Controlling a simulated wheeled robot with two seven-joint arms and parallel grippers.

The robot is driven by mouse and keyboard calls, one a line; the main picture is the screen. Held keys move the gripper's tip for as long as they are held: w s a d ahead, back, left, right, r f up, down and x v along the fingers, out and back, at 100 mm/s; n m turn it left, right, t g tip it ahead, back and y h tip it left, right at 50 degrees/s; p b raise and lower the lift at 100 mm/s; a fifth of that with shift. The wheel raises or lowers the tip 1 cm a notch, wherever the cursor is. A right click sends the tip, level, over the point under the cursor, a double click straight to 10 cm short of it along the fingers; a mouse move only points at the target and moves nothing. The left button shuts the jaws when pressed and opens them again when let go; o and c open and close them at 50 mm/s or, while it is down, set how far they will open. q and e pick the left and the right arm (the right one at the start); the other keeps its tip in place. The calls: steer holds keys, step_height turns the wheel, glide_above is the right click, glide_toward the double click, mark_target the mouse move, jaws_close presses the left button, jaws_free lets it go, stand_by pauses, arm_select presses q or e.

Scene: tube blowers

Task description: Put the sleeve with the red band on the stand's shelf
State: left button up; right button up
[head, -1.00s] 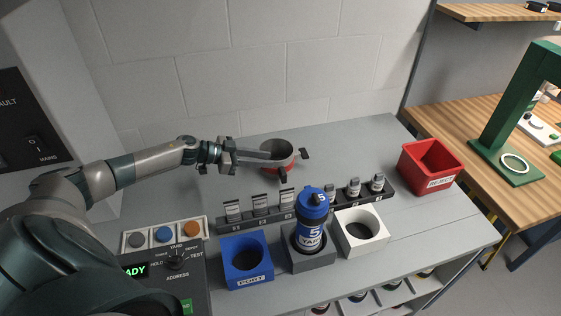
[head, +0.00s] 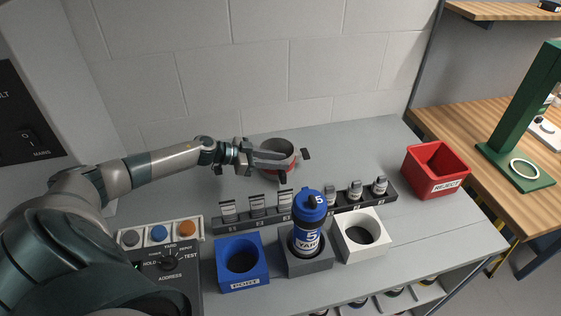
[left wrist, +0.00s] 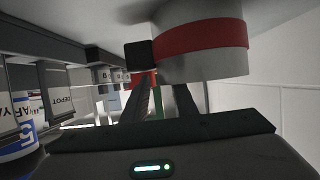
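The grey sleeve with the red band (head: 291,145) is over the back of the grey bench, near the wall. My left gripper (head: 294,162) is at it, with one dark fingertip at its right and one in front. The left wrist view shows the banded sleeve (left wrist: 205,38) close up, with a dark fingertip pad against its side; the other fingertip is hidden behind it. The gripper appears shut on the sleeve, which looks slightly off the bench. The stand's shelf cannot be made out for certain. My right gripper is not in view.
A low rail (head: 240,222) with small labelled holders crosses the bench. In front are a blue block (head: 226,272), a grey block (head: 305,262) holding a blue tube, and a white block (head: 378,253). A red reject bin (head: 425,183) and green stand (head: 500,136) are right.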

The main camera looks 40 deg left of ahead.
arm_select(q)
steer(key=c, duration=0.5)
jaws_close()
steer(key=shift+s, duration=0.1)
steer(key=shift+r, duration=0.15)
steer(key=shift+a+r+b, duration=0.1)
steer(key=shift+r+b, duration=0.2)
steer(key=shift+r, duration=0.25)
steer(key=w+d+r+p, duration=0.2)
steer(key=d+r, duration=0.7)
steer(key=d, duration=0.2)
steer(key=shift+w+d+r+p, duration=0.15)
steer(key=shift+d+r+p, duration=0.15)
steer(key=shift+r+p, duration=0.1)
